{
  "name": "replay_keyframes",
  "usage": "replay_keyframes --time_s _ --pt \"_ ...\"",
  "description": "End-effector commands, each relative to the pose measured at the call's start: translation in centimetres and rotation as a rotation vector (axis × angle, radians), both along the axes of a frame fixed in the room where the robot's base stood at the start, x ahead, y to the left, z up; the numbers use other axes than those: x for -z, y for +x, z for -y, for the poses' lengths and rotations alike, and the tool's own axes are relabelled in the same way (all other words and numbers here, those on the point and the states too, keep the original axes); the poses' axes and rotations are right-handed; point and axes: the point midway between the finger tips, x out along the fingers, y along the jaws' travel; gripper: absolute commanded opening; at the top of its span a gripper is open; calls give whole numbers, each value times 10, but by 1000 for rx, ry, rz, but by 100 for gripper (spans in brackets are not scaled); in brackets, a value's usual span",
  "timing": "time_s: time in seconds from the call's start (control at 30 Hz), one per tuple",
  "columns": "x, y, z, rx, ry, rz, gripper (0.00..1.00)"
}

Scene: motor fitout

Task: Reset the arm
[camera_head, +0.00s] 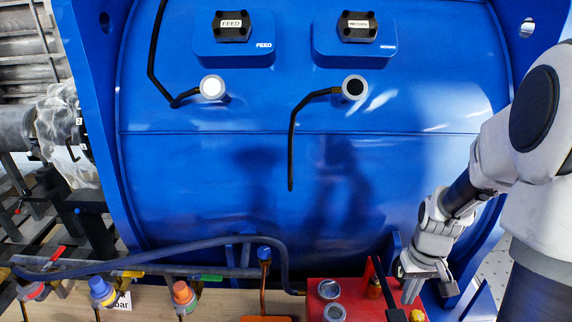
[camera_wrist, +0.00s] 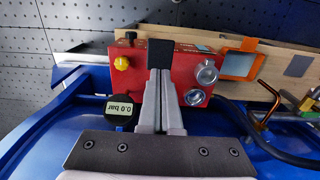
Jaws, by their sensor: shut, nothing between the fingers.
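My gripper (camera_head: 412,290) is at the lower right of the head view, next to the red box (camera_head: 350,295). In the wrist view my gripper (camera_wrist: 160,75) points toward the red box (camera_wrist: 186,68), with its fingers together and empty. A black upright piece (camera_wrist: 160,53) on the box shows just beyond the fingertips; I cannot tell whether they touch it. My arm comes in from the right side of the head view.
A blue motor housing (camera_head: 300,180) fills the back, with two FEED-type blocks (camera_head: 234,38) and hanging black cables (camera_head: 291,150). A hose and several coloured valves (camera_head: 101,291) run along the lower left. A gauge (camera_wrist: 120,110) reading 0.0 bar sits beside my fingers.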

Motion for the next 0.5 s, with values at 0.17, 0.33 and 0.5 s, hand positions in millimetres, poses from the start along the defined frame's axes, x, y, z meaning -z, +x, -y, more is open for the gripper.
replay_keyframes --time_s 0.17,0.33,0.5 --pt "-27 -1 -10 -1 -15 45 0" --pt "-74 -10 -30 4 -33 124 0" --pt "-116 -27 -50 10 -41 209 0"
